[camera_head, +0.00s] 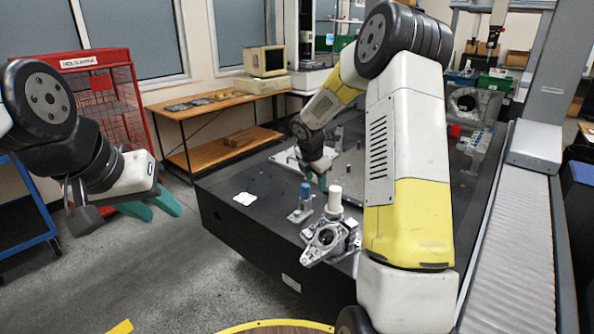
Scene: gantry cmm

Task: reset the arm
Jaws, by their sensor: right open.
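My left gripper (161,211) hangs at the left over open floor, away from the table. Its two teal fingers are apart and nothing is between them. My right arm reaches forward across the picture, its yellow and white links covering much of the table. My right gripper (322,183) is open, low over the dark granite table (240,188), just behind a blue-topped fixture (305,197). Only its teal fingertips show, close together from this angle. I cannot tell whether they touch anything.
A grey metal casting (328,241) and a white cylinder (335,198) are near the table's front edge. A white ribbed gantry rail (508,240) runs along the right. A red rack (108,105) and a wooden bench (205,108) stand behind.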

